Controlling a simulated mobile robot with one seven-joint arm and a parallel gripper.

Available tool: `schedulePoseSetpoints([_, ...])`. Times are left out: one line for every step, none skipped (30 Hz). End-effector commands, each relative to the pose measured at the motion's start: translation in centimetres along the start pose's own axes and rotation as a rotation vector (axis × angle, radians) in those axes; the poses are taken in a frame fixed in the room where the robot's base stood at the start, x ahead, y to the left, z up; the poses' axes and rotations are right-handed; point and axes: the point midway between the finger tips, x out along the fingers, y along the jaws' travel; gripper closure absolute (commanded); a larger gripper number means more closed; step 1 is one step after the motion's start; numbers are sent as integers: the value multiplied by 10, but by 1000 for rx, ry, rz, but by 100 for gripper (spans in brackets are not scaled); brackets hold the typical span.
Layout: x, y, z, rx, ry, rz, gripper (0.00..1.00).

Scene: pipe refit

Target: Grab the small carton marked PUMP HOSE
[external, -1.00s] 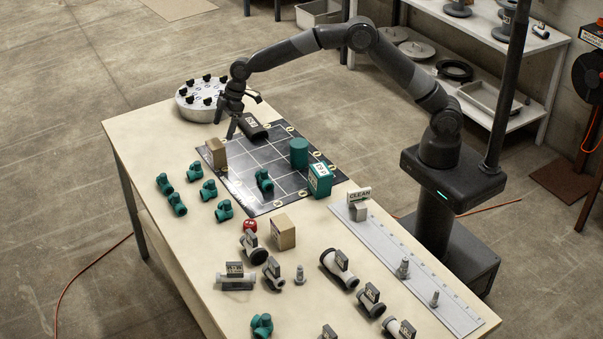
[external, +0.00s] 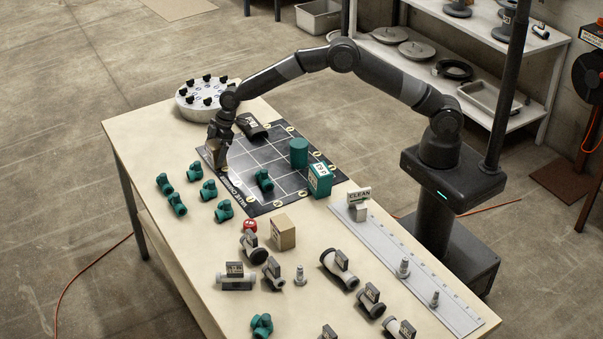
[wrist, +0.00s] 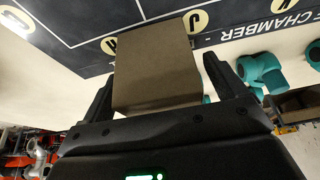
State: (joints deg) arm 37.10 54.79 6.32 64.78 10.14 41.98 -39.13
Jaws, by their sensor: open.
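A small brown carton (external: 220,160) stands at the left corner of the black gridded mat (external: 238,183). In the wrist view the carton (wrist: 155,72) sits between the two fingers of my gripper (wrist: 158,68). The fingers are open, one on each side, with gaps visible beside the carton. In the external view my gripper (external: 219,146) comes down over the carton and hides its upper part. A second tan carton (external: 283,233) stands on the bare table in front of the mat. I cannot read PUMP HOSE on either carton.
A dark cylinder fitting (external: 252,129) lies on the mat just right of my gripper. Several green fittings (external: 224,211) lie on the table in front of it. A green box (external: 319,180) stands at the mat's right edge.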

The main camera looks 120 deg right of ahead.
Motion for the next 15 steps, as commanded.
schedulePoseSetpoints([6,0,0,0,0,0,11])
schedulePoseSetpoints([8,0,0,0,0,0,11])
schedulePoseSetpoints([10,0,0,0,0,0,11])
schedulePoseSetpoints([10,0,0,0,0,1,11])
schedulePoseSetpoints([10,0,0,0,1,1,11])
schedulePoseSetpoints([10,0,0,0,1,1,11])
schedulePoseSetpoints([9,0,0,0,1,1,11])
schedulePoseSetpoints([9,0,0,0,1,1,11])
schedulePoseSetpoints([9,0,0,0,1,1,12])
schedulePoseSetpoints([9,0,0,0,1,1,14])
schedulePoseSetpoints([9,0,0,0,1,1,17])
schedulePoseSetpoints([9,0,0,0,1,1,20])
schedulePoseSetpoints([9,0,0,0,1,1,22])
schedulePoseSetpoints([9,0,0,1,1,1,25])
schedulePoseSetpoints([9,0,0,1,1,1,28])
